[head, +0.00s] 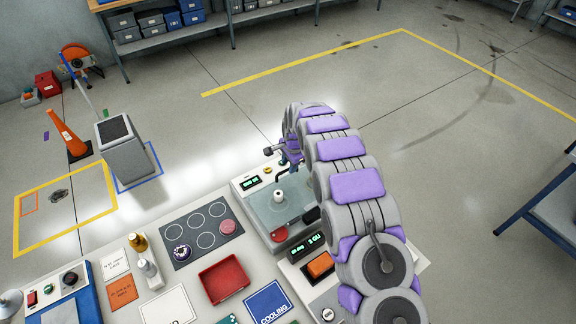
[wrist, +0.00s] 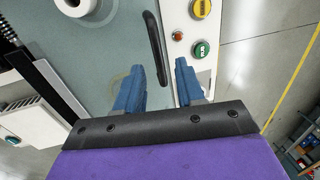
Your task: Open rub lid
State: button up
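The rub lid (head: 262,217), a clear greenish panel, lies flat and closed over a white machine with a green display. In the wrist view the lid (wrist: 115,50) fills the upper left, with a white round knob under or on it. The lid's black bar handle (wrist: 155,48) stands near its edge, beside the machine's buttons. My gripper (wrist: 158,88) has two blue fingers spread apart with nothing between them. The handle's lower end lies just beyond the gap between the fingertips; contact cannot be told. In the head view my gripper (head: 287,158) is partly hidden by my arm.
A second device with a display and orange block (head: 320,265) stands close beside the machine. A red tray (head: 224,279), a grey ring plate (head: 200,232) and small bottles (head: 147,268) share the bench. Buttons (wrist: 201,49) line the machine edge. Open floor lies beyond.

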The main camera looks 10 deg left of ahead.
jog(key=shift+f, duration=0.7)
jog(key=shift+w+a+f, duration=0.1)
jog(key=shift+a+f, duration=0.1)
jog(key=shift+a, duration=0.1)
jog(key=shift+d, duration=0.15)
grip_shut()
